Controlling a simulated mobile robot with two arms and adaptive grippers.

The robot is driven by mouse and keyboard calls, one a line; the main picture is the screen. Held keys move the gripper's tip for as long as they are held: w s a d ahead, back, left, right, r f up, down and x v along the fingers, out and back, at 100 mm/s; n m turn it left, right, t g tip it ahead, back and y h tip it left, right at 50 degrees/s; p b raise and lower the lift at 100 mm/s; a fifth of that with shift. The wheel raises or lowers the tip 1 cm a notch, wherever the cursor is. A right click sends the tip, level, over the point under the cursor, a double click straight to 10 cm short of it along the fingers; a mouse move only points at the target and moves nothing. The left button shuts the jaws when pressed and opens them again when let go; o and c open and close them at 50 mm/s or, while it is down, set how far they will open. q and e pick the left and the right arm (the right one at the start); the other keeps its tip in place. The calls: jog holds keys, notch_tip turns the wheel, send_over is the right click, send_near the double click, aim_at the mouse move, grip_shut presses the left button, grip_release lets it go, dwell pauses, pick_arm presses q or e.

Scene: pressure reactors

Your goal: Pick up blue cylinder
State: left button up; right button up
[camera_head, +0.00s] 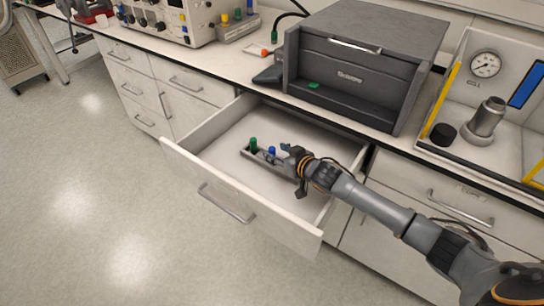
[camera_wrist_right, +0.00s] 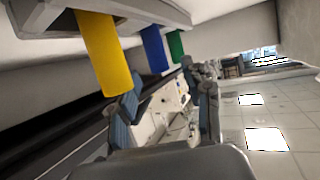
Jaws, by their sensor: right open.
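The blue cylinder (camera_head: 272,151) stands upright in a small grey rack (camera_head: 246,152) inside the open drawer. A green cylinder (camera_head: 253,144) stands to its left in the same rack. My right gripper (camera_head: 291,163) is at the rack, just right of the blue cylinder, and hides the rack's right part. In the right wrist view, the blue cylinder (camera_wrist_right: 156,50) shows beyond the open fingers (camera_wrist_right: 165,100), between a near yellow cylinder (camera_wrist_right: 103,55) and the farther green cylinder (camera_wrist_right: 175,46). The yellow one is close beside one finger; contact is unclear. My left gripper is out of view.
The open drawer (camera_head: 240,192) has walls around the rack; its floor left of the rack is clear. Above it, the counter holds a dark grey box-shaped device (camera_head: 345,75). A gauge stand (camera_head: 485,65) and a metal vessel (camera_head: 486,122) are at the right.

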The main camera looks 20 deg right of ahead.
jog(key=shift+w+a+f, duration=0.15)
jog(key=shift+w+f, duration=0.1)
jog(key=shift+w, duration=0.25)
grip_shut()
